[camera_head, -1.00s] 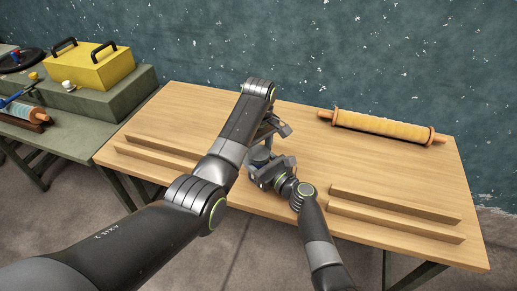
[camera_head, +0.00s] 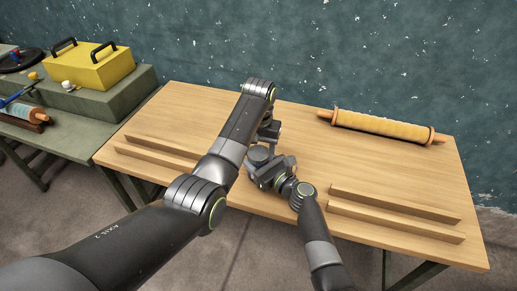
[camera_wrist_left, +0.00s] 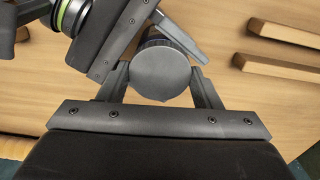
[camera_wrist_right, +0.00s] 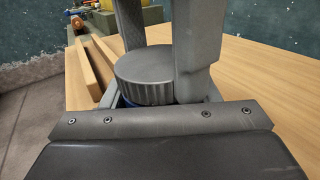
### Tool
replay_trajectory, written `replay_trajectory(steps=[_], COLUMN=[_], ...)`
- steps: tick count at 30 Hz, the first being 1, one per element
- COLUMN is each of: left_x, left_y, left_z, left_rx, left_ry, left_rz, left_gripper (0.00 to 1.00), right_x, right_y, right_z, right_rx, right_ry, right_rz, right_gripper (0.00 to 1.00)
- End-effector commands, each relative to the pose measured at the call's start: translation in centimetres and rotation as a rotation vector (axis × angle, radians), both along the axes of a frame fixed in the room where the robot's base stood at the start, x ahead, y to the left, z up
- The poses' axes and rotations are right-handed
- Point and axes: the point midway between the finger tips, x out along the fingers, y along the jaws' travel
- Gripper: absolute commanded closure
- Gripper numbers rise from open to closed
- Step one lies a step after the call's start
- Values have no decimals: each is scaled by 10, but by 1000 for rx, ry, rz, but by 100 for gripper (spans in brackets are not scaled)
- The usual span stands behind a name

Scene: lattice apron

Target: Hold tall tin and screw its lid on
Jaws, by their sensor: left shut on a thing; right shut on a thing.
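The lid is a grey round cap with ribbed sides (camera_wrist_right: 145,78); its flat top faces the left wrist camera (camera_wrist_left: 161,72). A narrow strip of the blue tin (camera_wrist_right: 122,101) shows just under the lid in the right wrist view; the rest of the tin is hidden. My left gripper (camera_head: 267,136) reaches down from above, its fingers shut on either side of the lid. My right gripper (camera_head: 266,168) comes in from the front right, shut around the tin below the lid. The lid sits on top of the tin and looks level; its threads are hidden.
The wooden table (camera_head: 380,165) carries a rolling-pin-like roller (camera_head: 380,126) at the back right. Wooden rails (camera_head: 395,205) lie at the front right, with more rails (camera_head: 155,153) at the left. A green side table holds a yellow box (camera_head: 90,68).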

Motion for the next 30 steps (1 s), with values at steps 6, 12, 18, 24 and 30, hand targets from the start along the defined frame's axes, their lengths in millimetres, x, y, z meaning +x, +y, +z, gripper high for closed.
replay_trajectory(steps=[6,12,18,24,30], left_x=[1,0,-1,-1,-1], left_y=[1,-1,-3,-4,-3], left_z=[1,0,0,19,42], left_rx=[0,-2,-5,-8,-5], left_ry=[-3,0,1,-1,0], left_rz=[2,0,-2,-5,-4], left_gripper=[20,20,20,20,20], right_x=[0,0,0,0,0], right_y=[0,1,2,1,1], right_z=[1,1,2,0,0], right_rx=[1,1,2,2,1], right_ry=[-2,-2,-2,1,1], right_rz=[0,2,2,2,1], right_gripper=[100,100,100,100,100])
